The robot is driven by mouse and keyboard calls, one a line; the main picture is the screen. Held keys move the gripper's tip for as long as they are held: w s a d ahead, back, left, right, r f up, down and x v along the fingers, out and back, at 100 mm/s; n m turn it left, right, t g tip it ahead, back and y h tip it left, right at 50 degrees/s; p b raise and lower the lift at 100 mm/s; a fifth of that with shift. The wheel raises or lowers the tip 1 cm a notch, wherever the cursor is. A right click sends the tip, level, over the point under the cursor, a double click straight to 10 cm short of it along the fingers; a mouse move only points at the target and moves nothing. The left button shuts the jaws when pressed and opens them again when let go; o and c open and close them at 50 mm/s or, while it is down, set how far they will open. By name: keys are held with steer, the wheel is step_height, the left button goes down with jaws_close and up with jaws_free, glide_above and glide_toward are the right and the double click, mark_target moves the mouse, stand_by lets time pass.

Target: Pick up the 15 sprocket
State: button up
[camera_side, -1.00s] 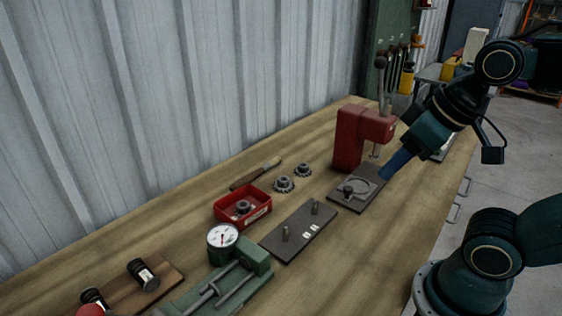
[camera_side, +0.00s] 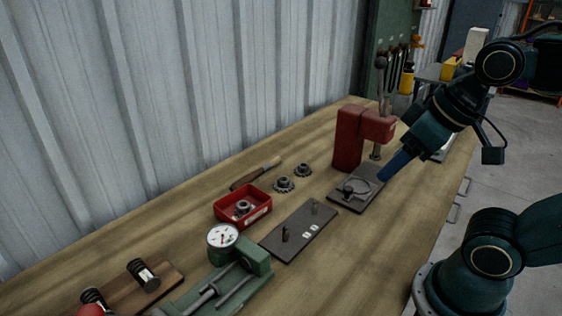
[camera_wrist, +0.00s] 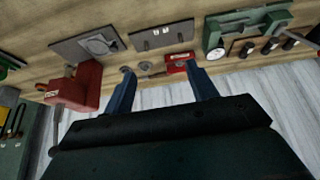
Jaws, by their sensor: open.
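Two dark toothed sprockets lie flat on the bench in the side view, a nearer one (camera_side: 283,184) and a farther one (camera_side: 303,170). A third gear-like part (camera_side: 242,207) sits in the red tray. I cannot read tooth counts, so I cannot tell which is the 15. In the wrist view small grey discs (camera_wrist: 126,70) show beyond the left finger. My gripper (camera_side: 385,177) hangs over the right side of the bench near the press, away from the sprockets. Its blue fingers (camera_wrist: 160,73) are spread with nothing between them.
A two-peg plate (camera_side: 290,243), red tray (camera_side: 262,210), wood-handled tool (camera_side: 268,164) and green dial gauge fixture (camera_side: 258,262) lie left. Corrugated wall (camera_side: 150,110) backs the bench.

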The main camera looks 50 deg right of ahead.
steer(key=w+d+r+n+g+y, duration=0.15)
steer(key=w+n, duration=0.25)
steer(key=w, duration=0.7)
steer(key=w+r+n+g+y, duration=0.1)
steer(key=w+r+n, duration=0.3)
steer(key=w, duration=0.7)
steer(key=w+d+f+n+g+y, duration=0.1)
steer(key=w+d+f+n, duration=0.4)
steer(key=d+f, duration=0.2)
steer(key=w+d+f+n+g+y, duration=0.1)
steer(key=w+d+f+n+g, duration=0.1)
steer(key=w+d+f+n, duration=0.3)
steer(key=w+d+f, duration=0.1)
steer(key=d+f, duration=0.2)
steer(key=f, duration=0.2)
steer(key=shift+w+d, duration=0.15)
steer(key=shift+d, duration=0.1)
steer(key=shift+a+f, duration=0.15)
steer(key=shift+f, duration=0.1)
